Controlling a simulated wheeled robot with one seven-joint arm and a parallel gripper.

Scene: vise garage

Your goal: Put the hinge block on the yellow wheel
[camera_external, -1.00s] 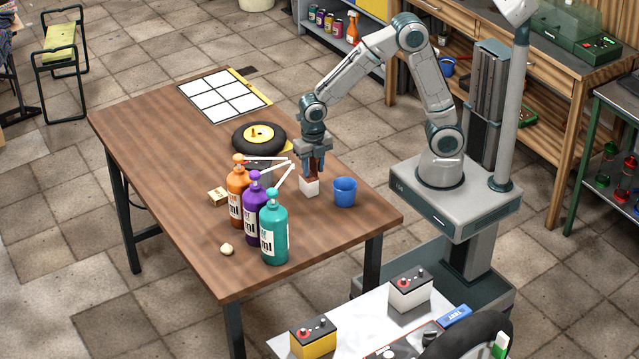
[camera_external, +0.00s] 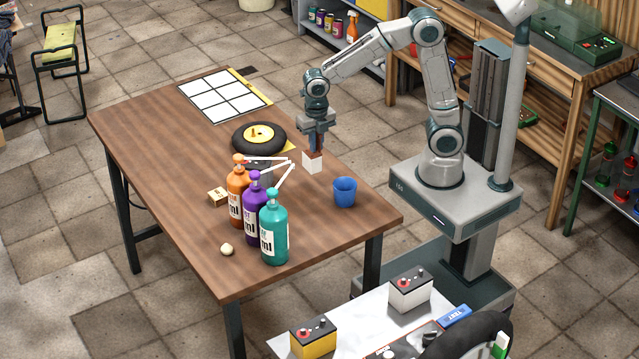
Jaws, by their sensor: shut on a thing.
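The yellow wheel (camera_external: 270,146), a black tyre with a yellow hub, lies flat on the wooden table (camera_external: 150,125) near its far right edge. My gripper (camera_external: 314,150) is shut on a small white block (camera_external: 312,164) with a brownish upper part, which appears to be the hinge block. The block hangs under the fingers, above the table, to the right of and a little nearer the camera than the wheel. The fingertips are small and partly merge with the block's top.
Orange, purple and teal pump bottles (camera_external: 255,215) stand in front of the wheel, their white spouts (camera_external: 280,163) reaching towards the block. A blue cup (camera_external: 344,191) stands to the right. A tan box (camera_external: 218,197), a pale knob (camera_external: 227,249) and a white grid panel (camera_external: 222,97) lie on the table.

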